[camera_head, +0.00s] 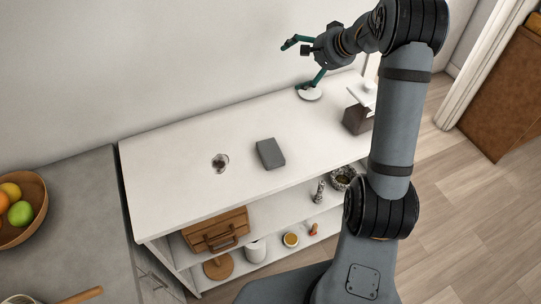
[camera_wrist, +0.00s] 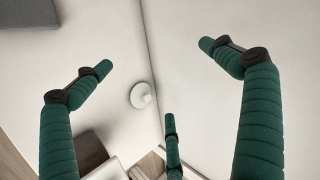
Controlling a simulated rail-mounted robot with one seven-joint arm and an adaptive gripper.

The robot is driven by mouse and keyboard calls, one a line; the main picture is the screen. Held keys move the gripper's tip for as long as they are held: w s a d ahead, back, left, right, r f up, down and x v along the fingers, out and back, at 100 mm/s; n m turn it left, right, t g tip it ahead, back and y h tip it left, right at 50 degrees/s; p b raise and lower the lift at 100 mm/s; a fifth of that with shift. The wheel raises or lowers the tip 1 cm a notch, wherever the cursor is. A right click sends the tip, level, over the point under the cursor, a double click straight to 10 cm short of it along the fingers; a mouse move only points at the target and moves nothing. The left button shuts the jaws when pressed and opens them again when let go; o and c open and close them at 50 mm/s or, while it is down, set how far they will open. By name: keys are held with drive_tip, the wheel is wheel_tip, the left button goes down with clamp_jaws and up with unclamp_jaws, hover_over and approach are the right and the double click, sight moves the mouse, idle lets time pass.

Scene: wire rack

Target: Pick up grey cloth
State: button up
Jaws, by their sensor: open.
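The grey cloth (camera_head: 270,153) looks like a neat folded grey block lying flat on the white shelf top, near its middle. My gripper (camera_head: 299,65) is raised in the air near the wall, above the far right part of the shelf top, well apart from the cloth. In the wrist view my gripper (camera_wrist: 155,55) shows green ribbed fingers spread wide with nothing between them. A dark grey patch (camera_wrist: 28,12) at the top left edge of the wrist view may be the cloth, but it is cut off.
A small glass (camera_head: 220,162) stands left of the cloth. A white round object (camera_head: 309,93) and a dark brown box (camera_head: 357,119) stand toward the right end. A wooden case (camera_head: 216,230) and several small items sit on lower shelves. A fruit bowl (camera_head: 36,218) is far left.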

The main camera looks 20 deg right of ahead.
drive_tip(key=s+a+f+n+g+b, duration=0.1)
drive_tip(key=s+a+f+n+g, duration=0.15)
drive_tip(key=a, duration=0.45)
drive_tip(key=s+a+f+n+g, duration=0.1)
drive_tip(key=a+f+n, duration=0.25)
drive_tip(key=a, duration=0.45)
drive_tip(key=s+a+f+n+g+b, duration=0.1)
drive_tip(key=s+a+f+n+g, duration=0.15)
drive_tip(key=a, duration=0.45)
drive_tip(key=g+h+p, duration=0.1)
drive_tip(key=g+h, duration=0.1)
drive_tip(key=h, duration=0.2)
hover_over(275, 150)
drive_tip(key=shift+n, duration=0.45)
wheel_tip(275, 150, down, 7)
drive_tip(key=shift+r, duration=0.1)
wheel_tip(275, 150, down, 5)
drive_tip(key=shift+s+r+p, duration=0.1)
drive_tip(key=shift+r+p, duration=0.05)
drive_tip(key=shift+p, duration=1)
drive_tip(key=shift+f, duration=0.55)
drive_tip(key=c, duration=0.3)
